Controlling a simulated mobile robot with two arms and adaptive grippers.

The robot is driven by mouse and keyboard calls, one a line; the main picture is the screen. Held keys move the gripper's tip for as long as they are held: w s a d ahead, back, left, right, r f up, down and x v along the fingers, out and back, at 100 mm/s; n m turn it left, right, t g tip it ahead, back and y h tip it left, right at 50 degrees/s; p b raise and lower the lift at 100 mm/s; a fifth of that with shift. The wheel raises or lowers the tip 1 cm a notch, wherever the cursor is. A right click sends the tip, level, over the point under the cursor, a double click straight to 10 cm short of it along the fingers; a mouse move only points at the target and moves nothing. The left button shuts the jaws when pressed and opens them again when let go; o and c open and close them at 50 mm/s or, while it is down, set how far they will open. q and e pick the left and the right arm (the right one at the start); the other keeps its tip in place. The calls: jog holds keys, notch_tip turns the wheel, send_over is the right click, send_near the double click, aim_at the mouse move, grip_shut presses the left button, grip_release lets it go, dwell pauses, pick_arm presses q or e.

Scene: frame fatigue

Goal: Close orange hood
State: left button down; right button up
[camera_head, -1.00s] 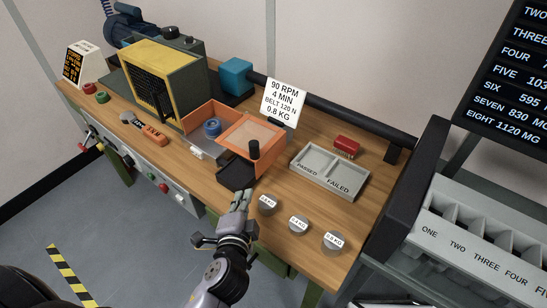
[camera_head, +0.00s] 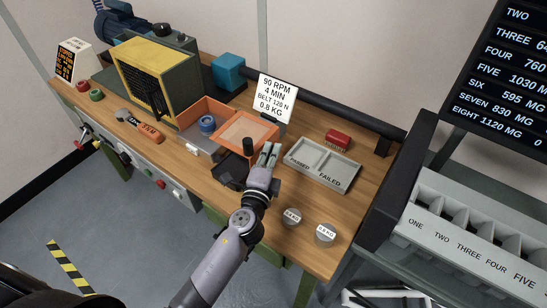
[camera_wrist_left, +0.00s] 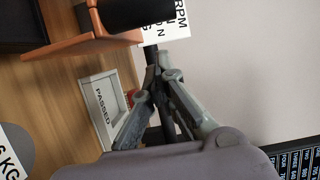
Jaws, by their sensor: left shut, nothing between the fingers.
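The orange hood (camera_head: 247,133) has a translucent panel and a black knob (camera_head: 249,146) at its front right. It lies open to the right of an orange-walled box (camera_head: 190,117) that holds a blue round part (camera_head: 207,124). My left gripper (camera_head: 270,148) is shut and empty, just right of the knob and the hood's right edge. In the left wrist view the gripper (camera_wrist_left: 152,75) points past the hood's orange edge (camera_wrist_left: 80,45) and the dark knob (camera_wrist_left: 137,14) at the upper left. Contact is not clear. My right gripper is not in view.
A grey PASSED/FAILED tray (camera_head: 322,165) lies right of the gripper, with a red block (camera_head: 338,139) behind it. Round weights (camera_head: 291,217) sit at the front edge. A sign (camera_head: 275,98) and a long black roller (camera_head: 330,115) stand behind. A yellow-fronted machine (camera_head: 150,75) is at left.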

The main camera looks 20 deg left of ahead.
pick_arm(q)
jog(key=shift+s+a, duration=0.3)
jog(key=shift+a, duration=0.35)
jog(key=shift+s+a, duration=0.3)
jog(key=shift+a, duration=0.3)
